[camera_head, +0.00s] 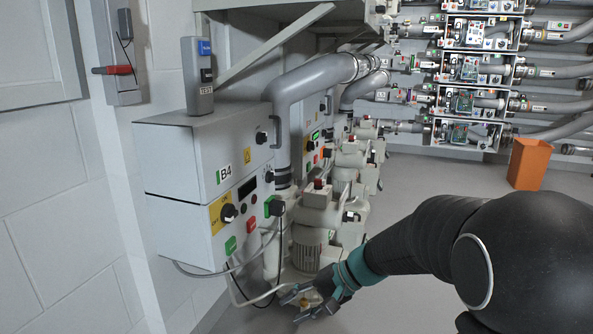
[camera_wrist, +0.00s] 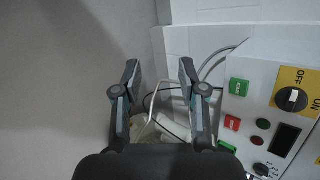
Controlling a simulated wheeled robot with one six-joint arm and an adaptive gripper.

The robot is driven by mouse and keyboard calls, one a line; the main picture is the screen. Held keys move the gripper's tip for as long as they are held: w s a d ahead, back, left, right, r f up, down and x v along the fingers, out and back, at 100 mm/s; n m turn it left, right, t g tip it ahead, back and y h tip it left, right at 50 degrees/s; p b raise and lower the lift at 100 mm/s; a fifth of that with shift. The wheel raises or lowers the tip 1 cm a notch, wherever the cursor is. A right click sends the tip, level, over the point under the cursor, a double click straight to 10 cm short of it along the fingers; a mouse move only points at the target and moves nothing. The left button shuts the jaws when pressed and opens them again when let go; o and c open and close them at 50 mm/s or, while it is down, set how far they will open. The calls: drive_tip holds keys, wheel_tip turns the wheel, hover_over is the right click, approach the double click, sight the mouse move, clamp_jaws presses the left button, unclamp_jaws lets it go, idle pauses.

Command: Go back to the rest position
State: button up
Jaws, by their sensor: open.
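My gripper (camera_head: 310,298) is at the lower middle of the head view, low in front of the blower unit labelled B4 (camera_head: 170,160). In the wrist view my gripper (camera_wrist: 160,80) shows two fingers spread apart with nothing between them. The B4 control box, with its yellow-plated rotary switch (camera_wrist: 291,99), green button (camera_wrist: 238,87) and red button (camera_wrist: 232,123), is right of the fingers in the wrist view. My arm reaches in from the right of the head view.
Blower motors (camera_head: 318,215) and grey pipes (camera_head: 310,80) line the wall behind my gripper. A loose cable (camera_head: 275,290) hangs below the box. An orange bin (camera_head: 529,164) stands at the back right. Open floor (camera_head: 440,180) lies right of the blowers.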

drive_tip(key=s+d+r+n+t+h+p, duration=0.25)
drive_tip(key=s+d+r+h, duration=0.25)
drive_tip(key=s+d, duration=0.35)
drive_tip(key=s+d+r+n+t+h+p, duration=0.1)
drive_tip(key=s+d+r+h+p, duration=0.3)
drive_tip(key=s+d+r, duration=0.4)
drive_tip(key=s+r+t+p, duration=0.1)
drive_tip(key=s+r+p, duration=0.1)
drive_tip(key=s+r, duration=0.2)
drive_tip(key=shift+s+a+n+h+p, duration=0.2)
drive_tip(key=shift+a+n+h+p, duration=0.15)
drive_tip(key=shift+a+h, duration=0.1)
drive_tip(key=shift+w+t, duration=0.1)
drive_tip(key=shift+t, duration=0.15)
